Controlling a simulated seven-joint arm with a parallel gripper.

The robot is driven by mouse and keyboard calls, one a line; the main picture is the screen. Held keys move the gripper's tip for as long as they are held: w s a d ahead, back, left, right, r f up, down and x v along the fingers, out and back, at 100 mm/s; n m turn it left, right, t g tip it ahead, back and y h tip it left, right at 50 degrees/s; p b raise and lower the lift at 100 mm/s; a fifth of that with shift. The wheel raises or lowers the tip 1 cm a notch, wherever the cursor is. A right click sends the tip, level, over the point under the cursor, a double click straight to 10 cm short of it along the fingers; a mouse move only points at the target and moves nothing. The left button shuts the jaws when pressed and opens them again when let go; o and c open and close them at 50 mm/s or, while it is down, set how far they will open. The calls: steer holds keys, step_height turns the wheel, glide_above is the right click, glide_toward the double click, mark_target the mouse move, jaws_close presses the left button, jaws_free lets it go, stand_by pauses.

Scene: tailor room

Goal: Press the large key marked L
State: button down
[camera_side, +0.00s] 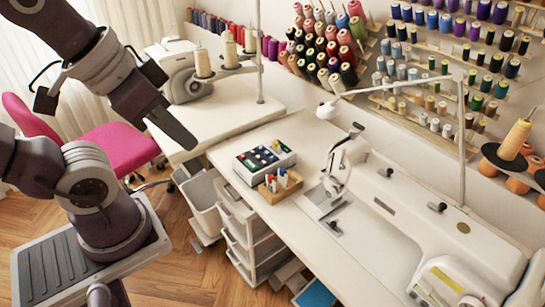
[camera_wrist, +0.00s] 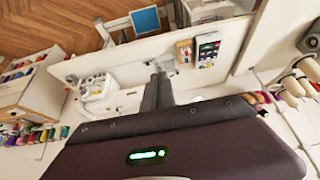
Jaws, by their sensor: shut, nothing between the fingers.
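A small white box (camera_side: 242,180) with a dark top sits on the white sewing table. Its top carries several coloured keys (camera_side: 262,157), with green, blue, red and pale patches. The letters are too small to read, so I cannot tell which key is marked L. The box also shows in the wrist view (camera_wrist: 208,35), right of my fingers. My gripper (camera_side: 191,143) is shut and empty, up and to the left of the box in the side view, apart from it. Its dark fingers also show together in the wrist view (camera_wrist: 157,72).
A small wooden tray (camera_side: 280,187) with several little items stands right beside the box. A white sewing machine (camera_side: 420,215) fills the table's right side. Another machine (camera_side: 188,75) stands at the back left. A pink chair (camera_side: 122,150) and drawers (camera_side: 245,230) are below table level.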

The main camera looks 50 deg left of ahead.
steer(key=w+a+m+t+y, duration=0.15)
steer(key=w+a, duration=0.45)
steer(key=w, duration=0.6)
steer(key=m+t, duration=0.2)
steer(key=m, duration=0.4)
glide_above(273, 158)
step_height(273, 158, down, 21)
steer(key=shift+s+a+r+h, duration=0.15)
steer(key=shift+s+r+h, duration=0.1)
steer(key=shift+s, duration=0.15)
steer(key=shift+f, duration=0.1)
steer(key=shift+f, duration=4.35)
steer(key=shift+f, duration=0.4)
